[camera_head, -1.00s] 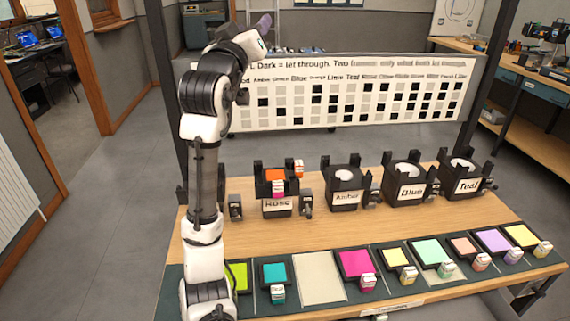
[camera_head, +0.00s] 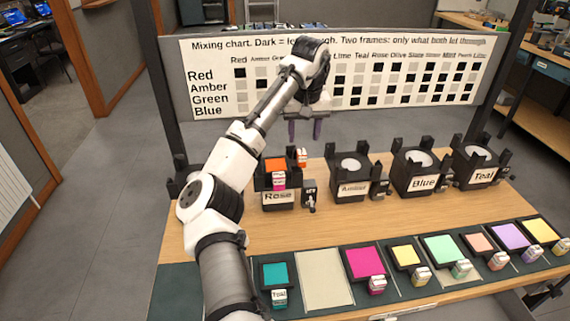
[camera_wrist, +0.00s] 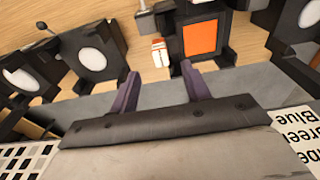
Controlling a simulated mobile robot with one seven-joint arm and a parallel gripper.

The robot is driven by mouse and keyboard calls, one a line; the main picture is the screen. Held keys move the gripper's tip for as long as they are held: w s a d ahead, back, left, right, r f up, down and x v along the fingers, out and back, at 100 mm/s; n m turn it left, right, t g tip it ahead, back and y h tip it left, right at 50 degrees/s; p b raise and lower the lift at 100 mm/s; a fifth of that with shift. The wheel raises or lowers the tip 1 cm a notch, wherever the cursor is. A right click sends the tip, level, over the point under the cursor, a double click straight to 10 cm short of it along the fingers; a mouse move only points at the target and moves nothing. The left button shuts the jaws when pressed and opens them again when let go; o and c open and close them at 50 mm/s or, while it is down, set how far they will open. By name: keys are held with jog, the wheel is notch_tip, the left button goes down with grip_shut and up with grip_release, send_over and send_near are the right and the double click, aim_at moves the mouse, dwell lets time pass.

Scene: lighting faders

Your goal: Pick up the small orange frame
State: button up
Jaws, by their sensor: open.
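The small orange frame (camera_head: 276,165) sits in the top of the black holder labelled Rose (camera_head: 279,198). A white tag with orange (camera_head: 302,156) sticks out at its right back corner, and a pink-and-white tag (camera_head: 279,181) shows at the front. In the wrist view the orange square (camera_wrist: 201,38) is upper right of centre, its tag (camera_wrist: 157,52) to its left. My gripper (camera_head: 304,132) is open and empty, above and behind the Rose holder. Its two purple fingers show in the wrist view (camera_wrist: 160,74), apart from the frame.
Holders labelled Amber (camera_head: 351,190), Blue (camera_head: 424,184) and Teal (camera_head: 484,177) stand to the right. Several coloured frames, including a magenta one (camera_head: 364,261), lie along the front strip. A mixing chart board (camera_head: 215,52) stands behind the table.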

aim_at(302, 151)
jog(key=shift+w+a+f+p, duration=0.1)
jog(key=shift+w+f+p, duration=0.15)
jog(key=shift+f, duration=0.95)
jog(key=shift+w+d+f+p, duration=0.1)
jog(key=shift+w+f+p, duration=0.1)
jog(key=shift+f, duration=1.05)
jog(key=shift+w+a+f+p, duration=0.15)
jog(key=shift+f+p, duration=0.1)
jog(key=shift+f, duration=0.95)
jog(key=shift+c, duration=0.2)
grip_shut()
